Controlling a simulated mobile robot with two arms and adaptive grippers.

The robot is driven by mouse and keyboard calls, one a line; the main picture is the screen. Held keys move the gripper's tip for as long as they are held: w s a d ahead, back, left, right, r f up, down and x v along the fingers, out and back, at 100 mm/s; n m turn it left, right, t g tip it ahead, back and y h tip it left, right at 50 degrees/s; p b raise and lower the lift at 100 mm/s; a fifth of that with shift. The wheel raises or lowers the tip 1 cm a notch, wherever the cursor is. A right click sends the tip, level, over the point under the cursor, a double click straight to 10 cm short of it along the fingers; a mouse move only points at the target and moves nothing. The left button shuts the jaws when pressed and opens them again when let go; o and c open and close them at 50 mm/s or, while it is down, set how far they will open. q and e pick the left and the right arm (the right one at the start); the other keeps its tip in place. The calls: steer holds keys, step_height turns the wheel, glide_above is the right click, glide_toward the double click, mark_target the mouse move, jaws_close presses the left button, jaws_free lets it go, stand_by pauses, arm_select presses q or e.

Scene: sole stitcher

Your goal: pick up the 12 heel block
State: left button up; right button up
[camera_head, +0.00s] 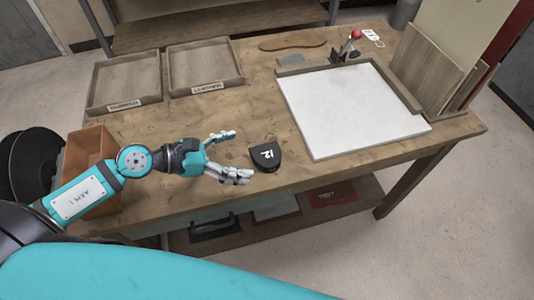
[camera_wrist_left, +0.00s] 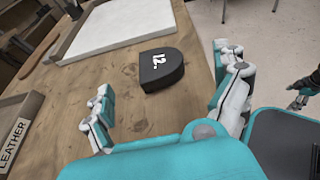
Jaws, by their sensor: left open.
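The 12 heel block (camera_head: 265,156) is a black, D-shaped block with a white "12" on top. It lies flat on the wooden table (camera_head: 190,205) near the front edge. It also shows in the left wrist view (camera_wrist_left: 161,68), ahead of the fingers. My left gripper (camera_head: 236,154) is open, its fingers pointing right toward the block and apart from it. In the left wrist view the open fingers (camera_wrist_left: 168,100) stand on both sides of the near space, with nothing between them. A small part of another gripper (camera_wrist_left: 304,90), seemingly my right one, shows at the right edge of that view.
Two labelled wooden trays (camera_head: 97,88) (camera_head: 240,78) stand at the back left. A white board (camera_head: 352,112) lies right of the block. A wooden box (camera_head: 85,150) is beside my left arm. A red-knobbed tool (camera_head: 350,47) stands behind the board. The table around the block is clear.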

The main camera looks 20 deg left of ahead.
mark_target(267, 155)
arm_select(q)
steer(key=x, duration=0.4)
steer(key=f+p+x, duration=0.1)
steer(key=x, duration=0.3)
steer(key=shift+a, duration=0.25)
steer(key=c, duration=1.4)
